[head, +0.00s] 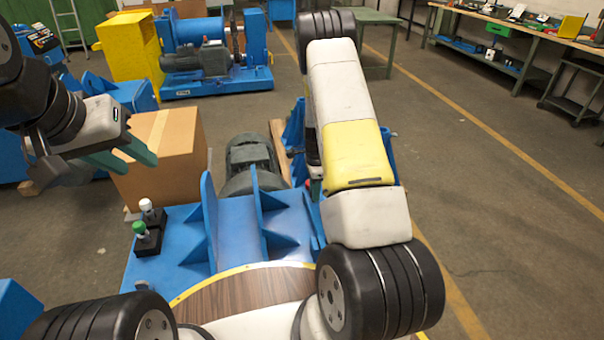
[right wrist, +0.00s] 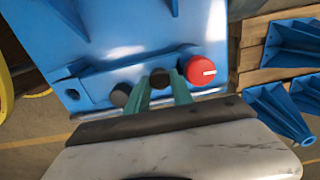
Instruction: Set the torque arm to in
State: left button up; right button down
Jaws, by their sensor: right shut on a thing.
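In the right wrist view my right gripper (right wrist: 163,92) has its green fingers shut on a dark round knob (right wrist: 160,78) on the edge of a blue machine frame (right wrist: 120,45). I cannot tell which part is the torque arm, and no label is readable. In the head view my right forearm hides most of this spot. My left gripper (head: 136,160) is open and empty in front of a cardboard box (head: 160,150).
A blue bench frame (head: 235,235) with upright ribs stands ahead, with green and white push-buttons (head: 146,222) at its left. A grey motor (head: 250,160) lies behind it. Blue brackets (right wrist: 280,112) rest on a wooden pallet in the right wrist view. The floor to the right is clear.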

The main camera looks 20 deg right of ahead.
jog(key=shift+w+a, duration=0.1)
jog(key=c, duration=1.4)
grip_release()
jog(key=shift+r, duration=0.1)
notch_tip(320, 180, up, 8)
jog(key=shift+f, duration=0.15)
